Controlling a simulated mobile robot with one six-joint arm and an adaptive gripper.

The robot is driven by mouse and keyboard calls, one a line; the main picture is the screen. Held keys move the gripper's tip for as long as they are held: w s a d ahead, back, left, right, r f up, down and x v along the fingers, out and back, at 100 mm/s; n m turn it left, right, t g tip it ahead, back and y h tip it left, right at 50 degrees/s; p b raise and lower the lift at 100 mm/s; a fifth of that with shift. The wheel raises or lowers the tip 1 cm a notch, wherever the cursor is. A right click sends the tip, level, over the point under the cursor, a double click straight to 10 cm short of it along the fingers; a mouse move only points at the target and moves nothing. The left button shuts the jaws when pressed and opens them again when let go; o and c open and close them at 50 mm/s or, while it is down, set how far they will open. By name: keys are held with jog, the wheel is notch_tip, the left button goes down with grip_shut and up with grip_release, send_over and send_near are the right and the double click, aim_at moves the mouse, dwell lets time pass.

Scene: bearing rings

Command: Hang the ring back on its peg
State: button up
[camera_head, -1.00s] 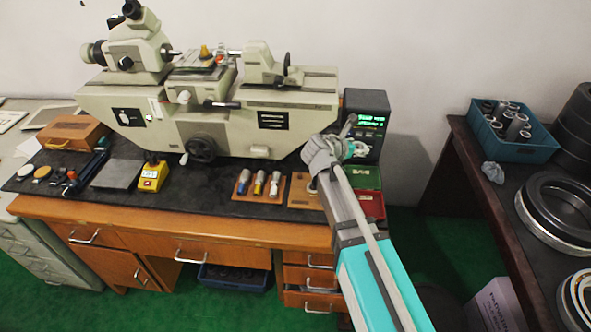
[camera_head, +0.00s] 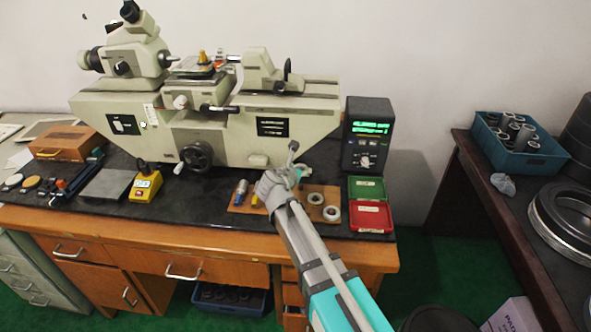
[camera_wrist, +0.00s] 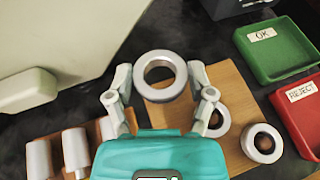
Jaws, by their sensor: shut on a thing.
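My gripper (camera_wrist: 158,76) is shut on a grey metal ring (camera_wrist: 140,80), with one finger on each side of it in the wrist view. The ring's hole faces the camera. Below is a wooden board (camera_wrist: 237,100), partly hidden by the held ring and my gripper. Two other rings are at the board: a pale ring (camera_wrist: 216,121), partly behind my right finger, and a thicker ring (camera_wrist: 262,143). In the head view my gripper (camera_head: 290,172) is over the bench, left of these rings (camera_head: 331,213). I cannot make out an empty peg.
A second board with several cylindrical pieces (camera_wrist: 75,150) lies left of my gripper. Green OK (camera_head: 367,188) and red REJECT (camera_head: 370,217) trays are to the right. The large measuring machine (camera_head: 205,120) and a display box (camera_head: 368,135) stand behind.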

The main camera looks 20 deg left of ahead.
aim_at(300, 186)
jog(key=shift+f, duration=0.1)
notch_tip(300, 186, down, 7)
jog(key=b, duration=0.6)
jog(key=shift+r+b, duration=0.2)
jog(key=shift+b, duration=0.2)
jog(key=shift+w, duration=0.15)
dwell(1.3)
jog(key=shift+f+b, duration=0.35)
dwell(0.7)
jog(key=o, duration=1.2)
jog(key=shift+o, duration=0.2)
